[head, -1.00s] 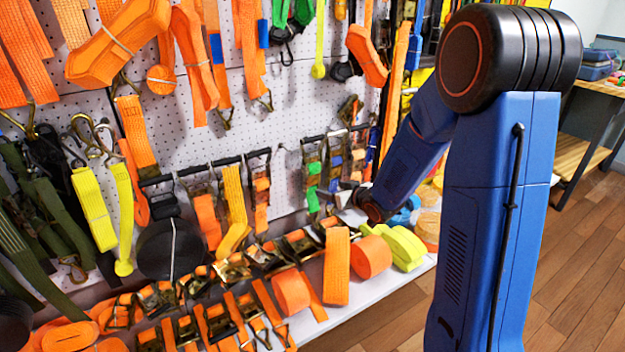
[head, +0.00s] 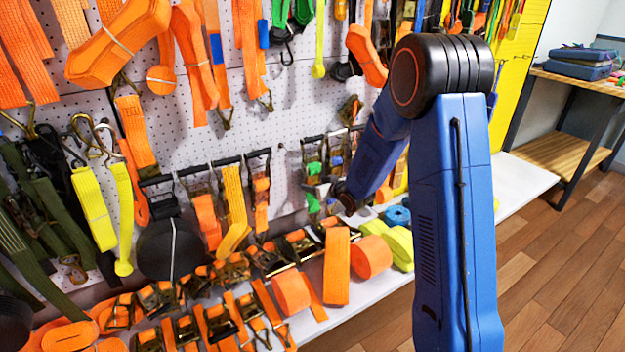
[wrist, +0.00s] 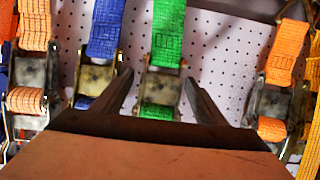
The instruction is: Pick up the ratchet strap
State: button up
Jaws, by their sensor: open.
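A ratchet strap with green webbing (wrist: 168,35) and a metal ratchet body (wrist: 160,88) hangs on the pegboard in the wrist view. My gripper (wrist: 159,77) is open, with one finger on each side of that ratchet; I cannot tell whether either finger touches it. My fingers are not clear there. The lower end of the green strap's ratchet is partly hidden by my gripper body in the wrist view.
A blue-webbed ratchet strap (wrist: 105,30) hangs close left of my left finger. An orange-webbed one (wrist: 285,50) hangs to the right. Below, a white shelf (head: 385,292) carries orange and yellow strap rolls. Wooden floor (head: 560,270) lies open at right.

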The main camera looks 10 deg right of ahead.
aim_at(315, 182)
jog(key=shift+x, duration=1.55)
jog(key=shift+r, duration=0.15)
grip_shut()
